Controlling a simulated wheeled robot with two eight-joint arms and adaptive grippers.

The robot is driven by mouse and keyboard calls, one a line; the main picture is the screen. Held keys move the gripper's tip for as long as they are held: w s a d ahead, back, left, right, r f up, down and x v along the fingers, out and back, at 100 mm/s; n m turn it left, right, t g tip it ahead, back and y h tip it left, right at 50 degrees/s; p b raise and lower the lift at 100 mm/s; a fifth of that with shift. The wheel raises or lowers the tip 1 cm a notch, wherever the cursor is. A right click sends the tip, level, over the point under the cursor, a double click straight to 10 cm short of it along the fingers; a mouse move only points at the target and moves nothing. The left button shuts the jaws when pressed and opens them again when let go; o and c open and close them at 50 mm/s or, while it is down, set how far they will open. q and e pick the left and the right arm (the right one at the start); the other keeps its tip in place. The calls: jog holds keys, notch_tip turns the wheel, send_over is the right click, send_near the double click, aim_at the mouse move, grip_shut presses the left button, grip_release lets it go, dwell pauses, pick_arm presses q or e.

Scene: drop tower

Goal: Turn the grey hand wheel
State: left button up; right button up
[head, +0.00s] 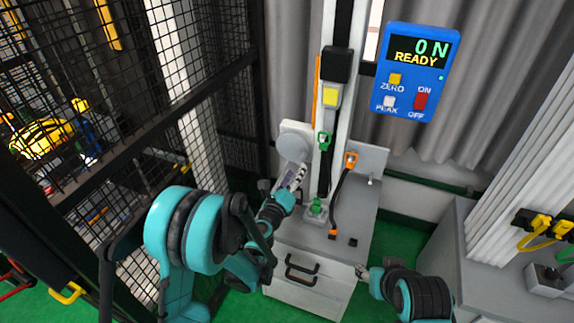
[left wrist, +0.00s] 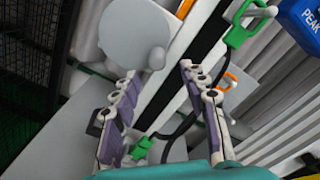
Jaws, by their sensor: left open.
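The grey hand wheel (head: 296,142) is a round disc on a white housing at the left side of the tower. In the left wrist view the wheel (left wrist: 128,36) shows at upper left, with a small knob on its lower right edge. My left gripper (head: 298,176) is just below the wheel in the head view. In the left wrist view its fingers (left wrist: 158,72) are spread and nothing is between them; the left fingertip is close to the knob, and I cannot tell if they touch. My right gripper (head: 362,272) is low at the right, near the drawer front; its jaws are too small to read.
The tower's column (head: 329,118) carries a black block and a green hook (head: 324,141). An orange hook (head: 350,160) hangs on a black strap beside it. A blue display (head: 416,72) reads "0 N READY". A black mesh fence (head: 150,90) stands at left.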

aim_at(299, 163)
pick_arm(q)
jog(key=shift+w+f, duration=0.15)
jog(key=shift+w, duration=0.05)
jog(key=b+x, duration=0.1)
jog(key=x, duration=0.6)
jog(key=shift+w, duration=0.2)
grip_shut()
